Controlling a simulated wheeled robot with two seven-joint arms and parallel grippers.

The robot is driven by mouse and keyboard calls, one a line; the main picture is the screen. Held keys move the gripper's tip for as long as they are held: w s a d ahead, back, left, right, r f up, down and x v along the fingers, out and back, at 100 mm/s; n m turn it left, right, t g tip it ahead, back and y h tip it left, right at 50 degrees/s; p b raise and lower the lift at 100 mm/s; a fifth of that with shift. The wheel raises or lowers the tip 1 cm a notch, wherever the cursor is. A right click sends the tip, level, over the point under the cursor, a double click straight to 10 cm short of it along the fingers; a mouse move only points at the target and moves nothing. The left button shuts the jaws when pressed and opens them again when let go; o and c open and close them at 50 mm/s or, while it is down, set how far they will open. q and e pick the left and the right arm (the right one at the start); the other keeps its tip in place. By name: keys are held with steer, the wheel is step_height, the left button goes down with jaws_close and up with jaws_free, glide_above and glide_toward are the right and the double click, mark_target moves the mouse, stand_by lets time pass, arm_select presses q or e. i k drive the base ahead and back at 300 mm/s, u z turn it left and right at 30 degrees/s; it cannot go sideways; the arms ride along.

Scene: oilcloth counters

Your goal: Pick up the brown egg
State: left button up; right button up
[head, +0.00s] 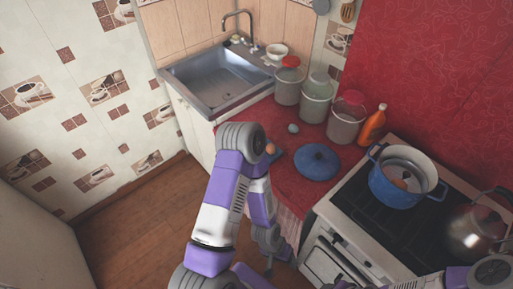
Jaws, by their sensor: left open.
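A small brown egg (270,149) lies on the red counter, just right of my left arm's elbow, which stands close in front of it. Something blue shows beside the egg, partly hidden by my arm. My left gripper (268,266) hangs low in front of the counter, pointing down. It is open and empty, well below and apart from the egg. My right arm comes in at the bottom right corner; its gripper end (335,285) is barely in view at the bottom edge.
A pale egg-like object (293,128) and a blue lid (317,162) lie on the counter. Lidded jars (316,100) and an orange bottle (372,124) stand behind. A blue pot (405,190) with something brownish inside and a kettle (474,233) stand on the stove (362,209). A sink (222,80) is behind left.

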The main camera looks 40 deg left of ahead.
mark_target(271, 149)
steer(key=u, duration=2.8)
steer(key=i, duration=1.2)
